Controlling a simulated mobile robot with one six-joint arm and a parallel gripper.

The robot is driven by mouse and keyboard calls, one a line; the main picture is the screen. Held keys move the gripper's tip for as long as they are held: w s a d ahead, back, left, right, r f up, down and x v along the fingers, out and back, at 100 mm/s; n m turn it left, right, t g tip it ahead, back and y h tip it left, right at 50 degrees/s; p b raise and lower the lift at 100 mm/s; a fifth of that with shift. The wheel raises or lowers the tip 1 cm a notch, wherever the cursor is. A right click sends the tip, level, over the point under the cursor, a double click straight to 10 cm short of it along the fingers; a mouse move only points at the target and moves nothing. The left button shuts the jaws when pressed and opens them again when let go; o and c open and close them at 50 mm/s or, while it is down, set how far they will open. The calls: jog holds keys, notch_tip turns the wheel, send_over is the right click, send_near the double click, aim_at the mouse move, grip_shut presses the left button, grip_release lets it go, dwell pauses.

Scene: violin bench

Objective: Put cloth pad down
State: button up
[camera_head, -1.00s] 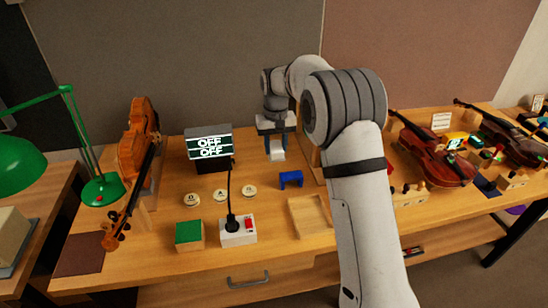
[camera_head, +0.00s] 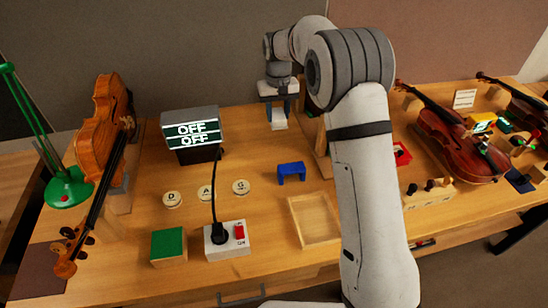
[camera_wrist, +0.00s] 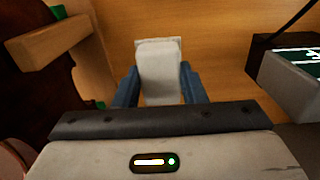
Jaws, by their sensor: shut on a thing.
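My gripper (camera_head: 278,106) is at the back of the bench, pointing down, to the right of the black display box. Its blue fingers are shut on a whitish cloth pad (camera_head: 279,121). The pad also shows in the wrist view (camera_wrist: 158,72), pale and rounded, between the two fingers with bare wood around it. I cannot tell whether the pad touches the bench top (camera_head: 240,128).
The OFF display (camera_head: 191,130) stands left of my gripper. A blue bracket (camera_head: 291,171), a shallow wooden tray (camera_head: 314,221) and a switch box (camera_head: 227,240) lie nearer. Bare bench lies between display and bracket.

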aim_at(277, 123)
notch_tip(277, 123, down, 4)
jog(key=b, duration=0.2)
jog(key=shift+a+b, duration=0.15)
jog(key=shift+b, duration=0.25)
notch_tip(277, 123, down, 10)
jog(key=shift+r+p, duration=0.1)
jog(key=shift+p, duration=0.65)
jog(key=shift+f, duration=0.2)
jog(key=o, duration=0.9)
notch_tip(277, 123, up, 13)
jog(key=shift+f+b, duration=0.2)
jog(key=shift+b, duration=0.4)
